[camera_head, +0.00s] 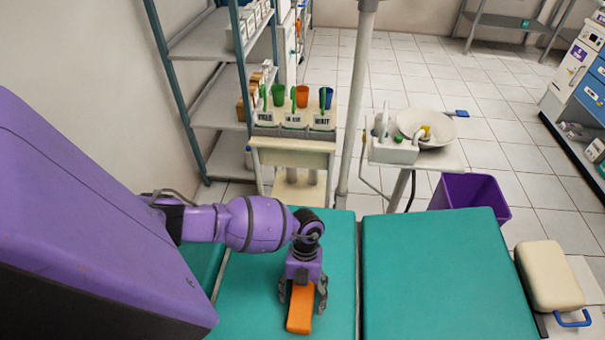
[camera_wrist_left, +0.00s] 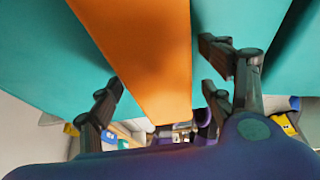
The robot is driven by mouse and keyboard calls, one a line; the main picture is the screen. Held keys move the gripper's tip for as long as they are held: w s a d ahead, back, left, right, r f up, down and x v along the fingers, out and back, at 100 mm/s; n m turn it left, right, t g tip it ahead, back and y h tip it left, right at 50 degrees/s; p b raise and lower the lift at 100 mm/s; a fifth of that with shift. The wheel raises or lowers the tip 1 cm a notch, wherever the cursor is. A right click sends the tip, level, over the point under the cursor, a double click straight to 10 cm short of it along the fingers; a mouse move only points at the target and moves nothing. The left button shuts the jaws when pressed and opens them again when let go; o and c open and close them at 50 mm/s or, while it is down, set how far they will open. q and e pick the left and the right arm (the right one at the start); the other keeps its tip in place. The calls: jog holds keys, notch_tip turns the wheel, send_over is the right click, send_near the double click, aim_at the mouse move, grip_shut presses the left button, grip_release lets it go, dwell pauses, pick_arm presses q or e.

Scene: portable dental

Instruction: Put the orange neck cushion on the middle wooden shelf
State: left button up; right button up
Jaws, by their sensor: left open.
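The orange neck cushion (camera_head: 300,308) lies on the teal padded couch (camera_head: 430,270), near the bottom of the head view. My left gripper (camera_head: 303,290) is directly over its far end, pointing down, with a finger on each side. In the left wrist view the orange cushion (camera_wrist_left: 145,50) runs between the open fingers of my left gripper (camera_wrist_left: 165,80), with gaps at both sides. The cushion's far end is partly hidden under the gripper in the head view. No middle wooden shelf can be made out for certain. My right gripper is not in view.
A cream cart (camera_head: 292,150) with labelled boxes and coloured cups stands behind the couch. A grey metal shelf rack (camera_head: 215,100) is at the back left. A pole (camera_head: 354,110), a basin (camera_head: 425,128) and a purple bin (camera_head: 470,192) stand beyond the couch. Tiled floor is open at right.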

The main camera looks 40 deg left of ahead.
pick_arm(q)
jog(key=shift+r, duration=0.1)
jog(key=shift+c, duration=1.1)
jog(key=c, duration=1.2)
